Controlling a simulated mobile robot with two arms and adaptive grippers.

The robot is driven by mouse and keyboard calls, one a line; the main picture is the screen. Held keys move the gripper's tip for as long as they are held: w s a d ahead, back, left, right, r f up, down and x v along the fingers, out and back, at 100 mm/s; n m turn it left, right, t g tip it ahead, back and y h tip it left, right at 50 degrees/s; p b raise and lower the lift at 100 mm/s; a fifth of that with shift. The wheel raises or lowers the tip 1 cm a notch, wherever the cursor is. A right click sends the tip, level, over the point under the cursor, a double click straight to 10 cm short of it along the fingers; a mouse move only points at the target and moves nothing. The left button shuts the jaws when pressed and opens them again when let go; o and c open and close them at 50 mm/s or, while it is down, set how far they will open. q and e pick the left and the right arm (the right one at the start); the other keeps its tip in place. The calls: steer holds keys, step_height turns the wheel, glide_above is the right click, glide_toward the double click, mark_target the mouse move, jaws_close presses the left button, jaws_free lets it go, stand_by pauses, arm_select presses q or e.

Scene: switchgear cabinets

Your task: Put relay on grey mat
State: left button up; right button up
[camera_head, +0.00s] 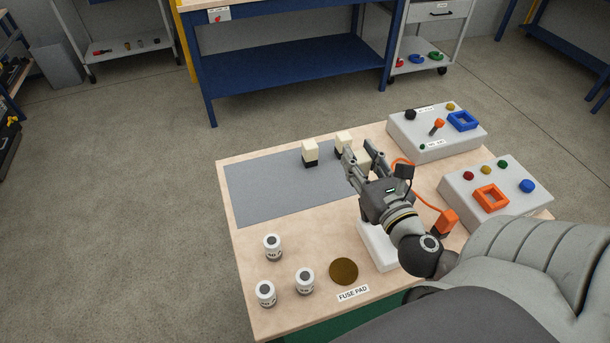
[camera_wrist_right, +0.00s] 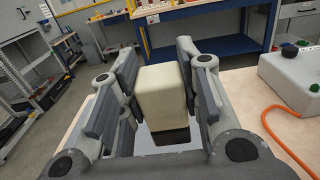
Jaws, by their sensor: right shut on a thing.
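The grey mat (camera_head: 265,190) lies on the far left part of the wooden table. A cream relay with a black base (camera_head: 310,153) stands upright on the mat. A second cream relay (camera_head: 344,138) stands near the mat's back right, partly hidden by my right gripper. My right gripper (camera_head: 358,153) is shut on another cream relay (camera_wrist_right: 163,90), which sits between its fingers with its dark base downward. In the head view this relay is mostly hidden by the fingers. Whether it touches the mat cannot be told. My left gripper is not in view.
Two grey panels with knobs (camera_head: 435,145) (camera_head: 480,182) stand at the right. An orange cable (camera_head: 425,197) runs beside my right gripper, with a white block (camera_head: 375,245) below. Several white fuses (camera_head: 272,247) and a brown disc (camera_head: 343,271) sit in front. The mat's left part is clear.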

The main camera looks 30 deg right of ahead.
steer(key=shift+w+a+f+b, duration=0.4)
steer(key=shift+w+a+f, duration=0.45)
steer(key=shift+w+f, duration=1)
steer(key=shift+w+a+f+b, duration=0.35)
steer(key=shift+w+a+f, duration=0.45)
steer(key=shift+w+f, duration=1)
steer(key=shift+w+a+f+b, duration=0.4)
steer(key=shift+w+a+f, duration=0.45)
steer(key=shift+w+f, duration=1)
steer(key=shift+s+f, duration=0.4)
steer(key=shift+s, duration=0.05)
steer(key=shift+f, duration=0.15)
steer(key=o, duration=1.1)
steer(key=shift+c, duration=0.2)
